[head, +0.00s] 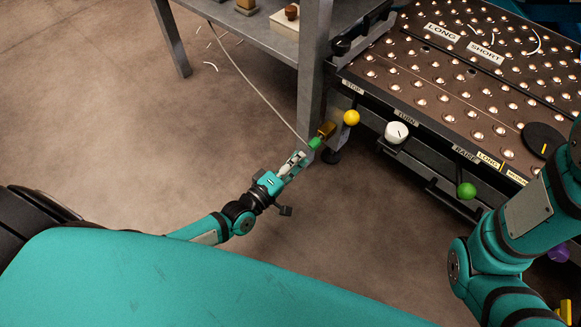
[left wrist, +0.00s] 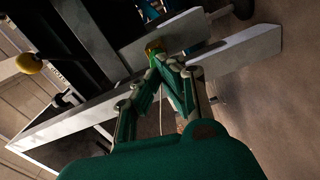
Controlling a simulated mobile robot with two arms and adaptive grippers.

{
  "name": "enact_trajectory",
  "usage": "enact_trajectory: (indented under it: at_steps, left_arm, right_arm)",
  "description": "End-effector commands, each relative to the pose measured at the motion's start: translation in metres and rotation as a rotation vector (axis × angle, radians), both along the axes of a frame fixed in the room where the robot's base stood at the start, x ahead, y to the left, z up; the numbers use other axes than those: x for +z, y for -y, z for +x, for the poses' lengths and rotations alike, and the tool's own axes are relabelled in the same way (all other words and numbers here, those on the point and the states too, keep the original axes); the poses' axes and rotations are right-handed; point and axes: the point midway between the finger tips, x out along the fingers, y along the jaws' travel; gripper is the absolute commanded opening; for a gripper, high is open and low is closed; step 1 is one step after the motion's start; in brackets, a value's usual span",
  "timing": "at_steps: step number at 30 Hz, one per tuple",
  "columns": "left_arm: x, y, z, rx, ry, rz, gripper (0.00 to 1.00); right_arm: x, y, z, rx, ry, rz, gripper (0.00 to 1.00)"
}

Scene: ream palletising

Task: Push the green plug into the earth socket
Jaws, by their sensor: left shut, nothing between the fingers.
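The green plug (head: 315,143) is at the lower part of the grey table leg, with a thin pale cable running up and left from it. The brass-coloured earth socket (head: 327,129) is right beside the plug's far end; I cannot tell how deep the plug sits. My left gripper (head: 301,156) is shut and empty, its fingertips close behind the plug. In the left wrist view the fingertips (left wrist: 163,62) are close to the brass socket (left wrist: 153,46), and the fingers largely hide the plug. My right arm is at the right, its gripper out of view.
The grey table leg (head: 313,75) stands beside the socket. A yellow knob (head: 351,117), a white dial (head: 397,132) and a green knob (head: 466,190) stick out from the ball-topped machine table (head: 395,97). The floor (head: 130,130) at left is open.

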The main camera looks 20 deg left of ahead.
Motion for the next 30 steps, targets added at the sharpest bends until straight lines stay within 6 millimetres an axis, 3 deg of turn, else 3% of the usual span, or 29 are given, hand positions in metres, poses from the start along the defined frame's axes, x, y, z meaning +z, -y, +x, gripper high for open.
enact_trajectory:
  at_steps: [9, 30]
  left_arm:
    - [-0.001, 0.008, 0.021, -0.001, 0.001, 0.002, 0.0]
    - [0.0, 0.01, 0.027, 0.0, 0.002, 0.002, 0.0]
  right_arm:
    - [-0.008, 0.0, 0.001, 0.0, -0.004, 0.0, 0.4]
    - [-0.009, 0.0, 0.001, 0.0, -0.004, 0.0, 0.4]
